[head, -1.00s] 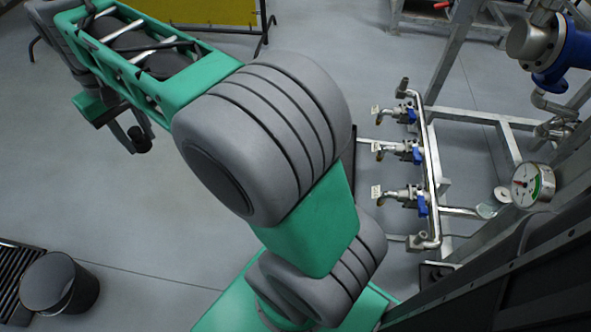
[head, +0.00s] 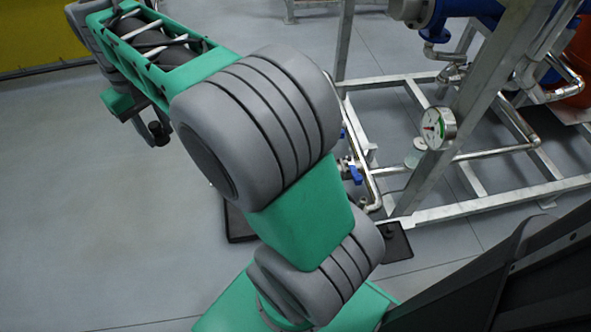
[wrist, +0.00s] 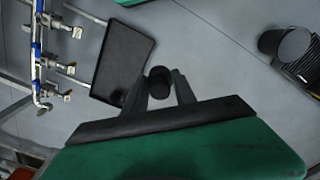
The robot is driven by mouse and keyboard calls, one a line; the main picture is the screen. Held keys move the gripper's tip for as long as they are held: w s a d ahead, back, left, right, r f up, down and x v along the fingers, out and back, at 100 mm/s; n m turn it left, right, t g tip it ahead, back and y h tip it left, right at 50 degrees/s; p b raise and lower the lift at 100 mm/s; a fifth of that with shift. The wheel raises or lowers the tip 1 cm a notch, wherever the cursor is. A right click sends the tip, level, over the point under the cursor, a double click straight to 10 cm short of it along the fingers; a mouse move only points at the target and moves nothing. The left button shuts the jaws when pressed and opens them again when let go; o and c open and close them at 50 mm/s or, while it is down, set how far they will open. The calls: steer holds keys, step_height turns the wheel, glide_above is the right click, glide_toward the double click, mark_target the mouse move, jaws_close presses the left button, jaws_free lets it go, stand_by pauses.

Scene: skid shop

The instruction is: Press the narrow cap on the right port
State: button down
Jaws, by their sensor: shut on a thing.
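My gripper (wrist: 160,88) is shut on a small black round cap (wrist: 160,77), which sits between its fingertips. In the head view the cap (head: 155,128) shows at the end of my arm at upper left, clear of everything else. Several tagged pipe outlets with blue valves stand along a pipe at the left of the wrist view, such as one outlet (wrist: 72,68); they are apart from my gripper. In the head view my arm hides most of them, leaving one blue valve (head: 355,173). I cannot tell which is the right port.
A dark flat tray or mat (wrist: 125,62) lies between my gripper and the outlets, with a small dark thing at its near end. A steel skid frame (head: 480,212) with a gauge (head: 437,128) stands right. A black bucket (wrist: 290,42) stands off to one side. Floor at left is clear.

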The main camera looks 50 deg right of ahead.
steer(key=s+d+f+p, duration=0.1)
steer(key=s+d+f, duration=0.3)
steer(key=d, duration=0.5)
steer(key=s+d+f+m, duration=0.1)
steer(key=s+d+f, duration=0.2)
steer(key=d+f, duration=0.45)
steer(key=s+d+f+p, duration=0.1)
steer(key=s+d+f, duration=0.25)
steer(key=d, duration=0.75)
steer(key=m+p, duration=0.2)
glide_above(364, 200)
step_height(364, 200, down, 15)
step_height(364, 200, down, 7)
steer(key=b, duration=0.5)
steer(key=shift+w+r, duration=0.15)
steer(key=shift+r, duration=0.05)
steer(key=shift+f, duration=0.15)
